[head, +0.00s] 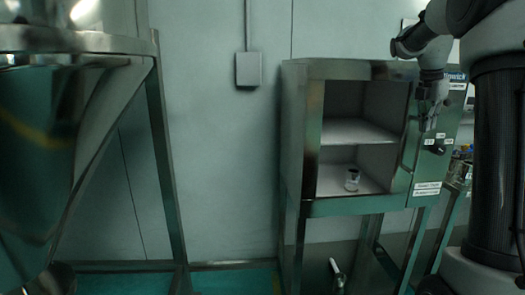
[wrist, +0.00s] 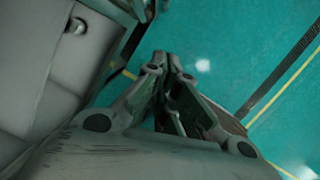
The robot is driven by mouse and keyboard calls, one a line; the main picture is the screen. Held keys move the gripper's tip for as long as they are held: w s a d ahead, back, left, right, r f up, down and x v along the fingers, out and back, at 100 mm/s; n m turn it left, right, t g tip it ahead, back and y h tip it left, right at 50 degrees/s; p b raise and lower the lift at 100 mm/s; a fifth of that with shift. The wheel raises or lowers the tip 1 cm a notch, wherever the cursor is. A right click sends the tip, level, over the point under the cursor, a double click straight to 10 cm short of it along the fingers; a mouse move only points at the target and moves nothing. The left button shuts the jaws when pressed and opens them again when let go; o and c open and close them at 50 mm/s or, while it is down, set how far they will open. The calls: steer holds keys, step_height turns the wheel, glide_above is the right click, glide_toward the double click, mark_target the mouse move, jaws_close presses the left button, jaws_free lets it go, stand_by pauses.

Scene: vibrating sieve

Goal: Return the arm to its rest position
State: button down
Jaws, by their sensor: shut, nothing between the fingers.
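My gripper (wrist: 163,58) points down in the wrist view, its fingertips together and nothing between them. Below it is the teal floor. In the head view my gripper (head: 428,125) hangs at the right, in front of the control panel side of a metal cabinet (head: 300,130). My arm is bent above it at the upper right, with part of it cut off by the picture edge.
The cabinet has two open compartments; a small jar (head: 352,180) with a dark top stands in the lower one. A large metal hopper (head: 40,150) on a frame fills the left. A grey wall box (head: 248,69) hangs between them. Small items stand on a shelf at far right.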

step_height(320, 180, down, 5)
steer(key=s+a+m, duration=0.2)
steer(key=s+m, duration=0.1)
steer(key=m, duration=0.6)
steer(key=s+a+f+m+t+y, duration=0.1)
steer(key=s+a+m, duration=0.5)
steer(key=s+a, duration=0.4)
steer(key=s+a+f+m+t+y, duration=0.1)
steer(key=s+a+m, duration=0.5)
steer(key=s, duration=1.1)
steer(key=a+t, duration=0.1)
steer(key=a, duration=0.2)
steer(key=shift+a+f+y, duration=0.3)
steer(key=shift+a, duration=0.05)
